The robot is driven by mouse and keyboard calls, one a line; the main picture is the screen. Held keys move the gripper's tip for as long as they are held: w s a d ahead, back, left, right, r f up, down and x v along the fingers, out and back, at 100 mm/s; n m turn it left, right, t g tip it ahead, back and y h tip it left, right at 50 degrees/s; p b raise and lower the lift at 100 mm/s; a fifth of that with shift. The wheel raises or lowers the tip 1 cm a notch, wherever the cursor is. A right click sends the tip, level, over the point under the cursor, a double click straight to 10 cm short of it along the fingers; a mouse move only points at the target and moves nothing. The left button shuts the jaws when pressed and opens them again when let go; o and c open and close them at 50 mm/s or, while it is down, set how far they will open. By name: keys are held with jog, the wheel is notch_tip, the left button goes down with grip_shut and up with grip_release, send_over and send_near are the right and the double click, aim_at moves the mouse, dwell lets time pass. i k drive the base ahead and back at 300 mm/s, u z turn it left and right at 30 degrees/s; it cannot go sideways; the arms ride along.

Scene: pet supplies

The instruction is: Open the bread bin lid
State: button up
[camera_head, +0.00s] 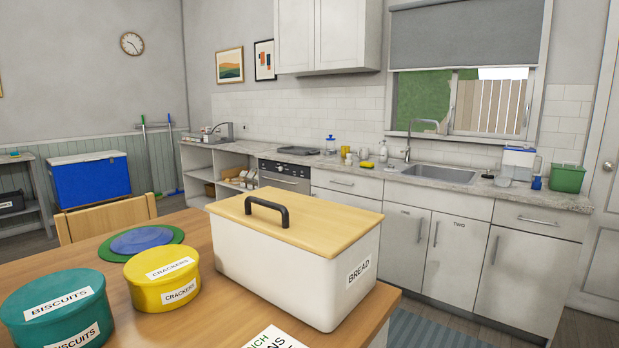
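The bread bin (290,277) is a white box with rounded edges, labelled BREAD on its right end. It stands on the wooden table near the middle of the camera_head view. Its wooden lid (325,229) lies flat on top and looks shut. A dark arched handle (267,209) stands on the lid toward its left end. My gripper is not in view.
A teal BISCUITS tin (55,305) and a yellow CRACKERS tin (160,278) stand left of the bin. Blue and green round mats (140,241) lie behind them. A labelled item (272,340) is at the front edge. A chair (105,217) stands behind the table (205,312).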

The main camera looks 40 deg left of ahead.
aim_at(325, 228)
jog(key=i, duration=1.9)
jog(key=u, duration=2.75)
